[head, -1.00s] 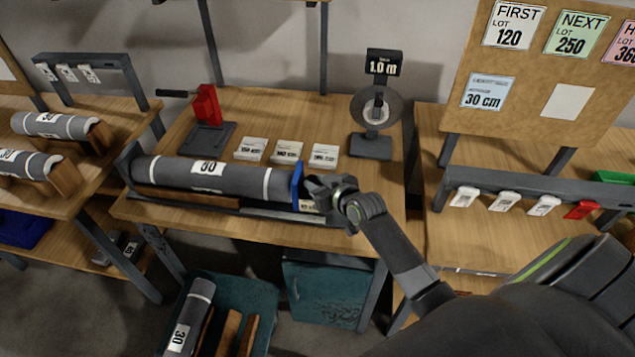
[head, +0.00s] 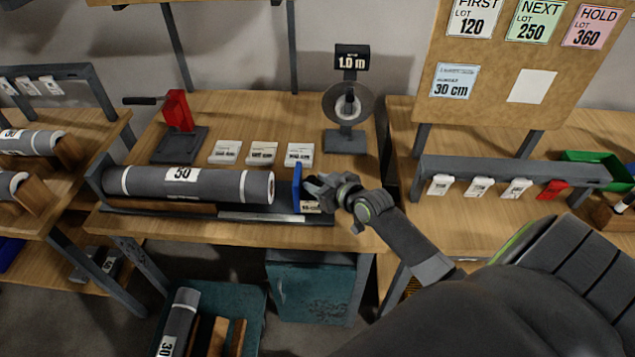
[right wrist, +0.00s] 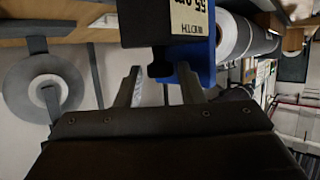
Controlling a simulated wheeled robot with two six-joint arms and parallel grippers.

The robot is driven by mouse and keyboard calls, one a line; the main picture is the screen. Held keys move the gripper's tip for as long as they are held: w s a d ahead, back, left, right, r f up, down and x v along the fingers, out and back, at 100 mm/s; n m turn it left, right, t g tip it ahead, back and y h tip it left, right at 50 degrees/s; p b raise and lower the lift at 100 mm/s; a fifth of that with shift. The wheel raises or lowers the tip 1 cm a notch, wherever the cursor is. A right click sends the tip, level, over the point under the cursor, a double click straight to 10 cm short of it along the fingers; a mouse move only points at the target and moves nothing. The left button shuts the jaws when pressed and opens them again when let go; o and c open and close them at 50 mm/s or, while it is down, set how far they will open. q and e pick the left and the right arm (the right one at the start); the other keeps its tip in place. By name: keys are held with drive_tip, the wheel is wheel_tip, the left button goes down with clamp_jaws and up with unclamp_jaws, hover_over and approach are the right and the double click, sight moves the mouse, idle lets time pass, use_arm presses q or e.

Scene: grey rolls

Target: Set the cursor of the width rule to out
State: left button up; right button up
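The blue cursor (head: 297,187) stands upright on the width rule (head: 262,217) at the front of the middle table. It is right of the grey roll (head: 215,185), with a gap between them. My right gripper (head: 312,190) is at the cursor's right side. In the right wrist view, the cursor's blue plate (right wrist: 197,62) and its dark block with a label show upside down above my right gripper (right wrist: 162,82). The fingers are spread, with a dark knob between them and gaps beside it. One finger overlaps the blue plate; contact is unclear. My left gripper is not in view.
Several white cards (head: 262,153) lie behind the roll. A rail with white and red tags (head: 515,172) is on the right.

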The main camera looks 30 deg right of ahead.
drive_tip(key=v, duration=1.7)
drive_tip(key=shift+s, duration=0.2)
